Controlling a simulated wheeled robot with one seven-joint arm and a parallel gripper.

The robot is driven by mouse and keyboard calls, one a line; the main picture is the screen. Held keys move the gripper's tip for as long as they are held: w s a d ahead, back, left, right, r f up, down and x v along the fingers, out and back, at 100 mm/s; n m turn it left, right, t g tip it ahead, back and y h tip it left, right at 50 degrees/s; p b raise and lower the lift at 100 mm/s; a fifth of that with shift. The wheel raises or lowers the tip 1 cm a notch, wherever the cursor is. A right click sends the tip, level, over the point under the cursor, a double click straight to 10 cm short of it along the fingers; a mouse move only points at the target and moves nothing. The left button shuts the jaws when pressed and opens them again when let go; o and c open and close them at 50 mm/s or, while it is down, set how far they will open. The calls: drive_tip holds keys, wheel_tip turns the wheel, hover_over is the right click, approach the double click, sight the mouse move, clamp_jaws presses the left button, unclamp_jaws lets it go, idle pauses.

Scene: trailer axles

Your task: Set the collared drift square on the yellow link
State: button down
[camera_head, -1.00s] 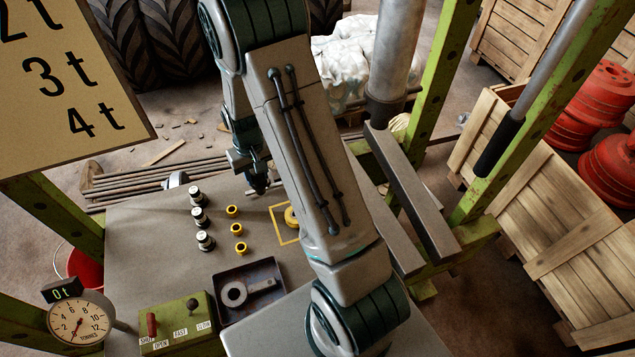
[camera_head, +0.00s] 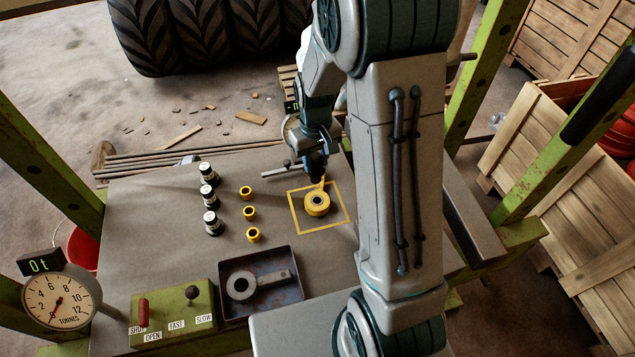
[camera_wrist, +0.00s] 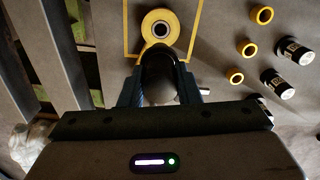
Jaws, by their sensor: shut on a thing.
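The yellow link (camera_head: 317,204) lies inside a yellow painted square on the bench, a thick ring with a dark centre and a narrow tail toward my gripper. In the wrist view the link (camera_wrist: 160,25) is at the top centre. My gripper (camera_head: 315,152) is above the bench just behind the link. It is shut on a dark cylinder, which I take for the collared drift (camera_wrist: 158,68); its lower end and collar are not clear. In the head view the drift looks roughly upright and close to the link's tail. I cannot tell if they touch.
Three black-and-white cylinders (camera_head: 209,197) and three small yellow rings (camera_head: 249,213) stand to the left. A grey rod (camera_head: 278,171) is left of my gripper. A dark tray (camera_head: 228,310) holds a grey ringed part. A green control box (camera_head: 172,318) is at the front left.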

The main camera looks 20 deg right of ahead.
sight(317, 183)
drive_tip(key=shift+s+f+n+b, duration=0.15)
drive_tip(key=shift+f+b, duration=0.35)
drive_tip(key=shift+b, duration=0.1)
drive_tip(key=shift+s+f+n+b, duration=0.15)
drive_tip(key=shift+f+b, duration=0.35)
drive_tip(key=shift+b, duration=0.05)
drive_tip(key=shift+s+f+b, duration=0.1)
drive_tip(key=shift+s+b, duration=0.15)
drive_tip(key=shift+b, duration=0.25)
drive_tip(key=shift+f+b, duration=2.1)
drive_tip(key=shift+f, duration=0.55)
drive_tip(key=shift+f, duration=0.3)
drive_tip(key=c, duration=1)
unclamp_jaws()
drive_tip(key=shift+r, duration=0.1)
